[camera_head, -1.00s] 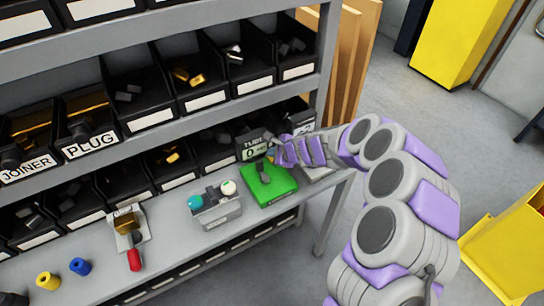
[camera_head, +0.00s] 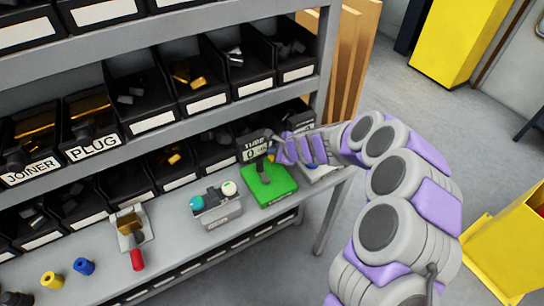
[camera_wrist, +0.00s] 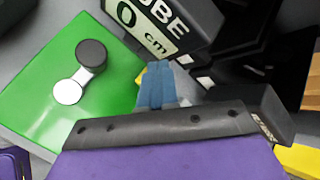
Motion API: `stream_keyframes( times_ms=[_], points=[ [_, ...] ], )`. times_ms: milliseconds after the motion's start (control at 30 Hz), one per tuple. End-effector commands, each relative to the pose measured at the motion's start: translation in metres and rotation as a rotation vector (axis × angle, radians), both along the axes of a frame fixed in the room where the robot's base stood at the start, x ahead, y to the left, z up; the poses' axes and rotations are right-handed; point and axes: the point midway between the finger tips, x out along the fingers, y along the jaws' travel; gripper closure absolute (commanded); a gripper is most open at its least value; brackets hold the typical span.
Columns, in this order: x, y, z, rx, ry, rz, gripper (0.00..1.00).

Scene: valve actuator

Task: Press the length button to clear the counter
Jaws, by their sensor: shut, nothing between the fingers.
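The counter (camera_head: 255,149) stands at the right end of the bench, behind the green box (camera_head: 270,190). The green box (camera_wrist: 30,105) carries a crank-like lever with dark and silver round ends. My gripper (camera_head: 270,150) is right beside the counter. Its blue fingertips (camera_wrist: 158,82) are shut and empty, close below the display. I cannot tell whether they touch it. I cannot make out the length button; my fingers may hide it.
A grey box with teal and white knobs (camera_head: 217,205) sits left of the green box. A red-handled tool (camera_head: 132,240) lies further left. Shelves of black bins rise behind the bench. Wooden boards (camera_head: 355,50) stand to the right. Floor is clear between the bench and a yellow bin (camera_head: 505,245).

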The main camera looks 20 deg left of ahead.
Motion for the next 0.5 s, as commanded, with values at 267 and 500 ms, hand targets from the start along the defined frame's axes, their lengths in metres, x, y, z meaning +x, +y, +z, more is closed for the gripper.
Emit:
stream_keyframes(
  times_ms=[267, 500],
  points=[
    [0.0, 0.0, 0.019, 0.0, -0.001, -0.001, 1.0],
    [0.0, 0.0, 0.041, 0.0, -0.001, -0.001, 1.0]
  ],
)
